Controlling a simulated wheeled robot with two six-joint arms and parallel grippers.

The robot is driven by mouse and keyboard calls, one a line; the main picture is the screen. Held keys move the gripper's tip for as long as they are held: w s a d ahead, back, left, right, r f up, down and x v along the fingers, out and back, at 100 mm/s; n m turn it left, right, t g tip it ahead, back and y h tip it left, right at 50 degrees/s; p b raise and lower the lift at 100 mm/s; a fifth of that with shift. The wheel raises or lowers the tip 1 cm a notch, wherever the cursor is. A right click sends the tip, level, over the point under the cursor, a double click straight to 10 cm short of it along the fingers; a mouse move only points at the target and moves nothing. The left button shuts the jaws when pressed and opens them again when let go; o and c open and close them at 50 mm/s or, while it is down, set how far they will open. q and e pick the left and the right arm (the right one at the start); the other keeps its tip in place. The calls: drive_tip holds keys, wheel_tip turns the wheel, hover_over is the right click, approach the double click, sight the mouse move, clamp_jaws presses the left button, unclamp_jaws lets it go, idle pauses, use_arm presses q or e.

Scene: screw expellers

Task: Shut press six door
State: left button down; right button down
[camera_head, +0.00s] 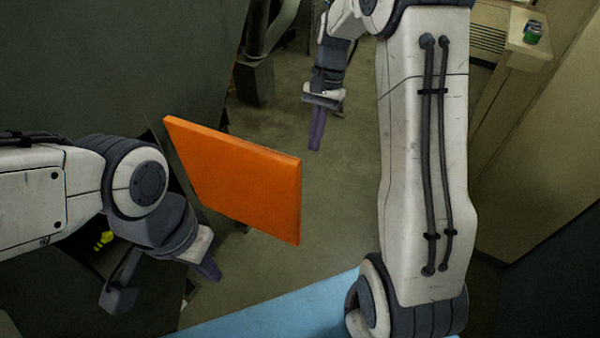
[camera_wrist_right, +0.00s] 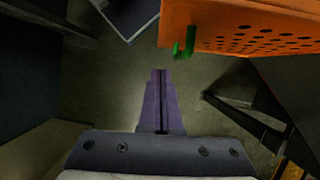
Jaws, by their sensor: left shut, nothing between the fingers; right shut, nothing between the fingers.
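An orange door panel (camera_head: 235,180) stands out from the dark machine side at left, so it looks swung open. I cannot read a number on it. In the right wrist view its perforated face (camera_wrist_right: 262,32) is at the upper right, with a green handle (camera_wrist_right: 185,46) at its near edge. My right gripper (camera_head: 316,142) is shut and empty, beyond and to the right of the panel, apart from it. Its closed purple fingers (camera_wrist_right: 158,100) point toward the floor below the handle. My left gripper (camera_head: 210,270) is shut and empty, below the panel's lower left edge.
A dark green wall or machine side (camera_head: 80,70) fills the upper left. A blue surface (camera_head: 280,315) lies at the bottom. A green can (camera_head: 532,34) stands on a beige ledge at the upper right. Bare floor (camera_head: 340,190) lies right of the panel.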

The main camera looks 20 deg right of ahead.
drive_tip(key=s+a+f+p, duration=0.4)
drive_tip(key=f, duration=0.3)
drive_tip(key=shift+s+a, duration=0.4)
